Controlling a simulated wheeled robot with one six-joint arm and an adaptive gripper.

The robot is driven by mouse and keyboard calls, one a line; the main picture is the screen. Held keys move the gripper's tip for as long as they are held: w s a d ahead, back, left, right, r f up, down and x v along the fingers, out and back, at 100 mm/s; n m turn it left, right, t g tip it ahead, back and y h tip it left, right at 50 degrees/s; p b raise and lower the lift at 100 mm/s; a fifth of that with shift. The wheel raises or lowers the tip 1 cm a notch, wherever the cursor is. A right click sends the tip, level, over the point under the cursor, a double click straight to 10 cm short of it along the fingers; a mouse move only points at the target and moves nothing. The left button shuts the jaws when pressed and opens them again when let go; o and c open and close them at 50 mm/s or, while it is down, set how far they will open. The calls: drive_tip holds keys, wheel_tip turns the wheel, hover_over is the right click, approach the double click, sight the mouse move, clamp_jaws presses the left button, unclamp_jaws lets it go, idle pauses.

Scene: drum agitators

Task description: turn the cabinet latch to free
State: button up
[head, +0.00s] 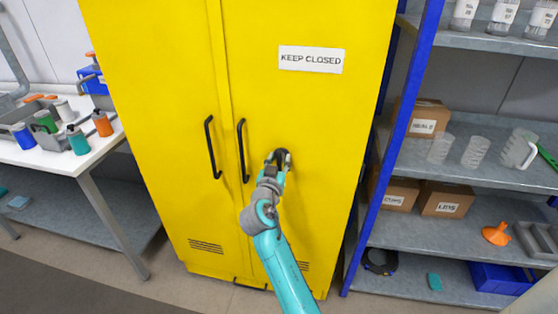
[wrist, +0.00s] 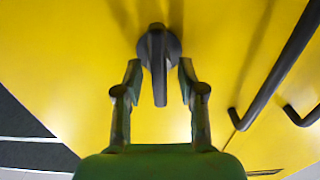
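The cabinet latch (wrist: 158,55) is a dark knob with a narrow grip bar on the yellow door. In the wrist view its bar points straight down the picture. My gripper (wrist: 160,80) is open, with one finger on each side of the bar and yellow door showing in the gaps. In the head view my gripper (head: 278,158) is at the right door of the yellow cabinet (head: 310,110), right of the door handles, and mostly hides the latch. I cannot tell how deep the fingers reach around the bar.
Two black door handles (head: 211,147) (head: 242,150) stand out left of my gripper. A "KEEP CLOSED" sign (head: 311,59) is above. A white table (head: 75,155) with bottles is at left. A blue-framed shelf (head: 460,175) with boxes is close at right.

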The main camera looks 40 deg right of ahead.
drive_tip(key=shift+w+d, duration=0.15)
drive_tip(key=shift+d, duration=0.05)
clamp_jaws()
drive_tip(key=shift+n, duration=0.3)
drive_tip(key=n, duration=0.3)
drive_tip(key=shift+w+a+n, duration=0.1)
drive_tip(key=shift+n, duration=0.2)
drive_tip(key=n, duration=0.4)
drive_tip(key=shift+w+a+f+n, duration=0.1)
drive_tip(key=shift+n, duration=0.2)
drive_tip(key=shift+w+a+f+n, duration=0.1)
drive_tip(key=shift+f+n, duration=0.05)
drive_tip(key=shift+n, duration=2.1)
drive_tip(key=shift+f+n, duration=0.15)
drive_tip(key=shift+n, duration=2.1)
